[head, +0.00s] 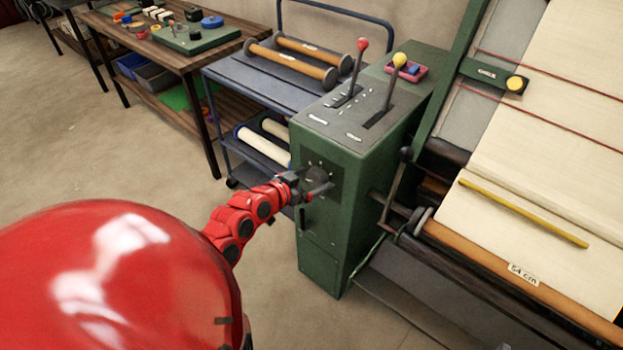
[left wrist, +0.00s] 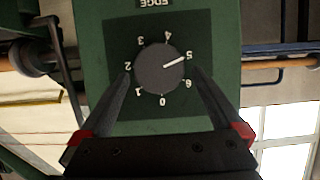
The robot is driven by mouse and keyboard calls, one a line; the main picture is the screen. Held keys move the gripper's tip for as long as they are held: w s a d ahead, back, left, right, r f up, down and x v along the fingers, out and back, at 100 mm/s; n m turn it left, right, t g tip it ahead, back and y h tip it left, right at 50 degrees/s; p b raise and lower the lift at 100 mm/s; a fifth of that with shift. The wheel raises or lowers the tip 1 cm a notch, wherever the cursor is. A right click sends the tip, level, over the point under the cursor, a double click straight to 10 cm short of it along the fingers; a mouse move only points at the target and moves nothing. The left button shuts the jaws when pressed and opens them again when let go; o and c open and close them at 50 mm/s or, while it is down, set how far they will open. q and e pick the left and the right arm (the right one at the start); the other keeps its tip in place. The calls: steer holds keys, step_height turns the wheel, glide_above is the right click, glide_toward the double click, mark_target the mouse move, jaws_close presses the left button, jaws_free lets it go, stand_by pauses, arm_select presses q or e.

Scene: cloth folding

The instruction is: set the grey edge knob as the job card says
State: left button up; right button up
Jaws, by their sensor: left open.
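The grey edge knob (left wrist: 160,69) is round, on a dark square plate with numerals 0 to 6 around it. Its white pointer line is at the 5. The word EDGE shows upside down above it in the left wrist view. In the head view the plate (head: 318,165) is on the front of a green machine box. My left gripper (left wrist: 161,73) is open, with one finger on each side of the knob; whether they touch it I cannot tell. It also shows in the head view (head: 318,188). My right gripper is out of view. I make out no readable job card.
The green box (head: 320,240) carries a red-knobbed lever (head: 358,62), a yellow-knobbed lever (head: 393,80) and a pink tray (head: 420,74). A cloth machine with cream cloth (head: 540,150) stands to the right. A blue trolley (head: 240,75) and a wooden bench (head: 150,55) stand behind. Floor at left is clear.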

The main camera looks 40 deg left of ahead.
arm_select(q)
steer(key=shift+w, duration=0.1)
steer(key=c, duration=1.2)
steer(key=shift+c, duration=0.2)
